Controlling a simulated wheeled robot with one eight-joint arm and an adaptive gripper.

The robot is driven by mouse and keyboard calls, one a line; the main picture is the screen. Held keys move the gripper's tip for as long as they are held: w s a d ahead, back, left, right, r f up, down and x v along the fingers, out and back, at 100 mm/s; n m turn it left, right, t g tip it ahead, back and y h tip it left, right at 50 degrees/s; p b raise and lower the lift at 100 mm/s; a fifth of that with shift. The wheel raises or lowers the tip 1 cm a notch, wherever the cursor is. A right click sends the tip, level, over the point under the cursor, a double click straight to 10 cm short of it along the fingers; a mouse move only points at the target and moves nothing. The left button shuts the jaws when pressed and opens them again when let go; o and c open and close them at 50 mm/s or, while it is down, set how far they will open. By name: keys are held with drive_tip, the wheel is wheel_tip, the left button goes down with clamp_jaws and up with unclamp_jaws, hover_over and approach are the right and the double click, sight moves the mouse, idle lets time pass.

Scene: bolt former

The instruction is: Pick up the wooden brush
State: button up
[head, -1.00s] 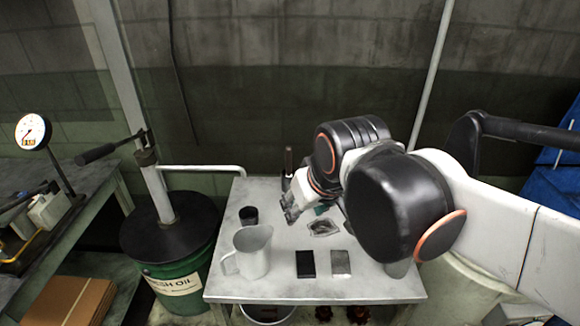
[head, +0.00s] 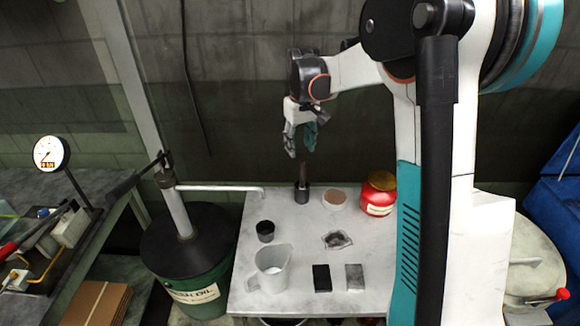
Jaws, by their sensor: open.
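A thin brown upright handle with a wider dark base (head: 302,192) stands at the back of the white table (head: 255,217). It looks like the wooden brush, but its bristles cannot be made out. My gripper (head: 300,150) is open and points down above the table's back edge. Its fingers are around or just in front of the handle's upper end in the picture. I cannot tell whether they touch it. The handle's top is partly hidden by the gripper.
A small black cup (head: 265,231), a clear jug (head: 271,268), a black block (head: 322,278), a grey block (head: 355,277), a crumpled rag (head: 337,240), a round pot (head: 335,198) and a red jar (head: 377,195) share the table. A green oil drum (head: 200,295) stands left.

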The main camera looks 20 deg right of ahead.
sight(302, 162)
drive_tip(key=shift+g, duration=0.5)
drive_tip(key=w+d+f, duration=0.1)
drive_tip(key=w+d+f+p, duration=0.1)
drive_tip(key=w+f, duration=0.1)
drive_tip(key=shift+w+d+f, duration=0.2)
drive_tip(key=shift+f, duration=0.05)
wheel_tip(302, 162, down, 9)
drive_tip(key=shift+r+b, duration=0.1)
drive_tip(key=shift+b, duration=0.9)
drive_tip(key=f, duration=0.1)
drive_tip(key=f+b, duration=0.1)
drive_tip(key=f, duration=0.1)
drive_tip(key=f+b, duration=0.1)
drive_tip(key=f, duration=0.1)
drive_tip(key=shift+w+d, duration=0.15)
drive_tip(key=shift+d, duration=0.15)
clamp_jaws()
